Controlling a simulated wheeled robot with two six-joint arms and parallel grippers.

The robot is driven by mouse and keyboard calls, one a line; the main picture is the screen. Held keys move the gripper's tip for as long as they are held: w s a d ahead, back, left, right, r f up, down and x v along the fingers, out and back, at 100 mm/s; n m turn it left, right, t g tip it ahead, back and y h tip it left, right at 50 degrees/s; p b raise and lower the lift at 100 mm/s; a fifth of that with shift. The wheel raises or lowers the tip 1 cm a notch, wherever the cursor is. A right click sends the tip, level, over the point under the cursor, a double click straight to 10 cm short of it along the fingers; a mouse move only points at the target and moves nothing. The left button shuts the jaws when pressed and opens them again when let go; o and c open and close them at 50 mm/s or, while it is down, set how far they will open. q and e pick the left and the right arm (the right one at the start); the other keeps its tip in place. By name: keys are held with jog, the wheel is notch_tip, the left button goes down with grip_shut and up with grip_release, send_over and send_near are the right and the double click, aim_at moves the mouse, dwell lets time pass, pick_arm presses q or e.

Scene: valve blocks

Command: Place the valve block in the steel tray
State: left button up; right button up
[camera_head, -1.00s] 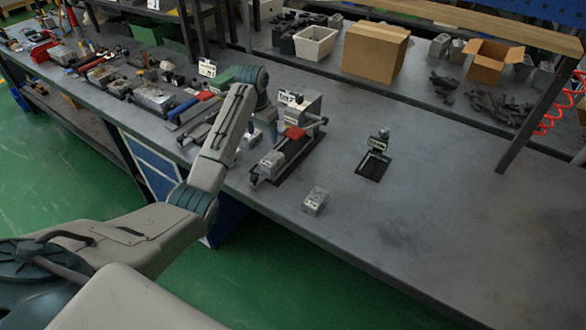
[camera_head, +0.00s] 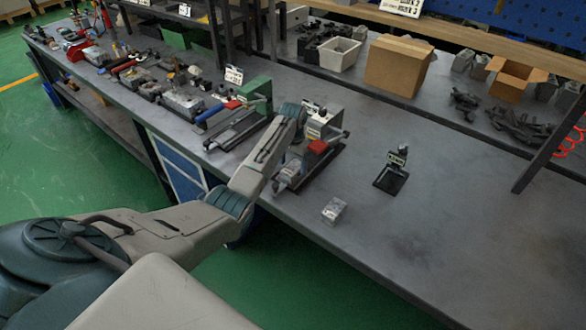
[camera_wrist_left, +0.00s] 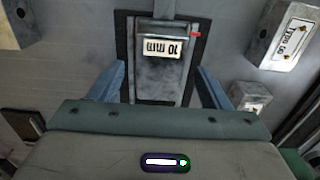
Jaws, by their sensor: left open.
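A small light-grey block (camera_head: 334,210), which looks like a valve block, sits alone near the table's front edge. Another grey block (camera_head: 290,172) is at the near end of a dark fixture with a red part (camera_head: 318,147). My left gripper (camera_wrist_left: 160,66) is open, with its two blue fingers apart and nothing seen between their tips. Beyond them, the wrist view shows a grey body labelled "10 MM" (camera_wrist_left: 163,65) on a dark base. In the head view my left arm hides the gripper. I cannot make out a steel tray for certain. My right gripper is not in view.
A labelled block (camera_wrist_left: 278,38) lies at right in the wrist view. A black stand (camera_head: 391,178) is right of the fixture. Cardboard boxes (camera_head: 397,66) and a white bin (camera_head: 338,54) stand behind. Tools crowd the left; the table's right part is clear.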

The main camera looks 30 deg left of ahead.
pick_arm(q)
jog(key=shift+f, duration=0.45)
jog(key=shift+c, duration=0.4)
jog(key=shift+r, duration=0.1)
jog(key=c, duration=1.4)
